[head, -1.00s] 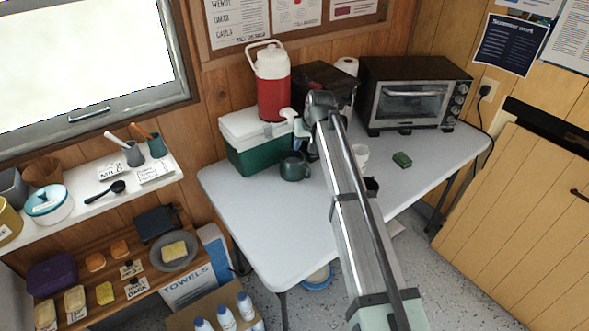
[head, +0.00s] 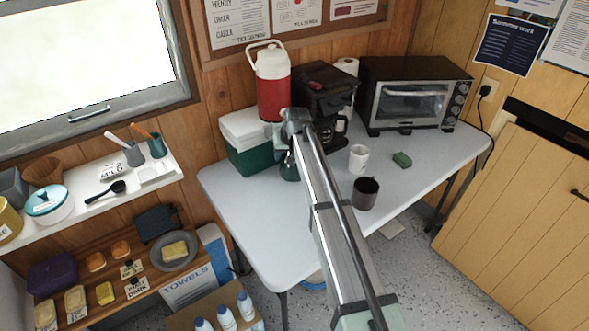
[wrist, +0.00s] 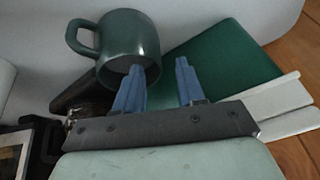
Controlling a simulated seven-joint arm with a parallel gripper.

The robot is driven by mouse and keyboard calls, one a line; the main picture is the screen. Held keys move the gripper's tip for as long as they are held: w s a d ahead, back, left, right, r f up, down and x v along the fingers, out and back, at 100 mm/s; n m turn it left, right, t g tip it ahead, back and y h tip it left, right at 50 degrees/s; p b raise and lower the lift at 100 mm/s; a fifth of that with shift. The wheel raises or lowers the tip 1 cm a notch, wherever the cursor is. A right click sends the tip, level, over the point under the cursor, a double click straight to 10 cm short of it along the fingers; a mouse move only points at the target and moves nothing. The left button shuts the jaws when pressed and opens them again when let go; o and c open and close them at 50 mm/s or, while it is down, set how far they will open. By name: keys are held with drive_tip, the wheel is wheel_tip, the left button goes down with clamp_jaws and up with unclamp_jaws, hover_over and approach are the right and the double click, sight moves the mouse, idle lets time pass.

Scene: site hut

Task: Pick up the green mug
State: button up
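The green mug (wrist: 122,40) shows in the wrist view at the upper left, its handle pointing left. In the head view only a sliver of the green mug (head: 287,170) shows on the table; my arm hides the rest. My gripper (wrist: 158,65) is open, with its two blue fingers apart and nothing held between them. The left finger overlaps the lower edge of the mug in the wrist view, and the right finger is clear of it. I cannot tell whether the finger touches the mug. In the head view the fingers are hidden.
A coffee maker (head: 325,95) stands behind. The table's front left (head: 262,215) is clear.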

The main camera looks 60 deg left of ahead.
drive_tip(key=shift+w+x, duration=0.2)
drive_tip(key=shift+x, duration=1.1)
drive_tip(key=shift+w+x, duration=0.2)
drive_tip(key=shift+x, duration=1.1)
drive_tip(key=shift+a, duration=0.15)
clamp_jaws()
drive_tip(key=shift+r, duration=0.1)
